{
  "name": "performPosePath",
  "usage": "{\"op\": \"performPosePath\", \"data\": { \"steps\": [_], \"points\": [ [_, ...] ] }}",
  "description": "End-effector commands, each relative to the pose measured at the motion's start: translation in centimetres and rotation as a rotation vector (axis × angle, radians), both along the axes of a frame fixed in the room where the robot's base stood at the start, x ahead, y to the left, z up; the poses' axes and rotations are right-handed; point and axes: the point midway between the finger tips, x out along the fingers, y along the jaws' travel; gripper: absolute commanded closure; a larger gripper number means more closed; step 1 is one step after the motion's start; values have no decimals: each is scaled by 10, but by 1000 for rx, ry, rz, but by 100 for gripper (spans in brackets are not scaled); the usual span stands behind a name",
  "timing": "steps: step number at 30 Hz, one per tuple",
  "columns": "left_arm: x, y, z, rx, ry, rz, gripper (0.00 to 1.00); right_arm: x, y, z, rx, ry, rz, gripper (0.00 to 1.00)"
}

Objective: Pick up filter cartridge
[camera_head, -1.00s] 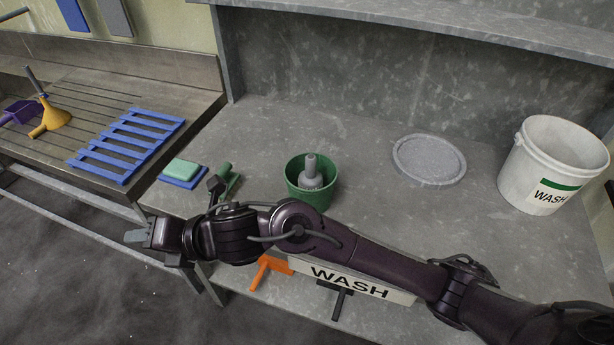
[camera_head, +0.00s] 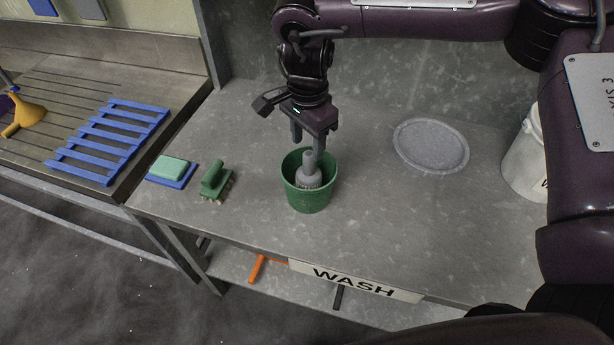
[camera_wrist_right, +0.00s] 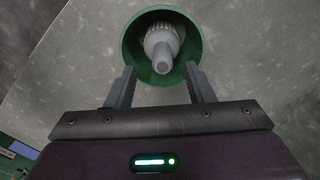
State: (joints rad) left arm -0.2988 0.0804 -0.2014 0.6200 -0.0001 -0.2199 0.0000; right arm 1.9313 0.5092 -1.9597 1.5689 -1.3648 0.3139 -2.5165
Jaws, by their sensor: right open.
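The grey filter cartridge (camera_head: 309,172) stands in a green pail (camera_head: 309,201) on the grey bench, its narrow neck pointing up. My right gripper (camera_head: 309,143) is open and empty and points down just above and behind the pail. In the right wrist view the cartridge (camera_wrist_right: 162,50) shows inside the pail (camera_wrist_right: 192,33), ahead of and between the two spread fingers (camera_wrist_right: 161,84). The cartridge's lower end is hidden by the pail. My left gripper is not in view.
A green brush (camera_head: 214,181) and a sponge on a blue pad (camera_head: 172,171) lie left of the pail. A grey round lid (camera_head: 431,145) lies to the right. A white bucket (camera_head: 522,170) is partly hidden by my arm. A blue rack (camera_head: 112,141) lies on the left drainboard.

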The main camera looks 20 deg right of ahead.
Motion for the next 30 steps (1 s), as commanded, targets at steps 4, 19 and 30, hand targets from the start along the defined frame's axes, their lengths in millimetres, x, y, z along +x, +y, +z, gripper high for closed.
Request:
{"op": "performPosePath", "data": {
  "steps": [4,19,30],
  "points": [
    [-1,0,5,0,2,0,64,-1,-1,-16,-2,5,1,52],
    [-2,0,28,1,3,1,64,5,-6,-73,-1,1,0,52],
    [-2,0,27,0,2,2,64,5,-5,-73,-1,0,0,75]
  ]
}}
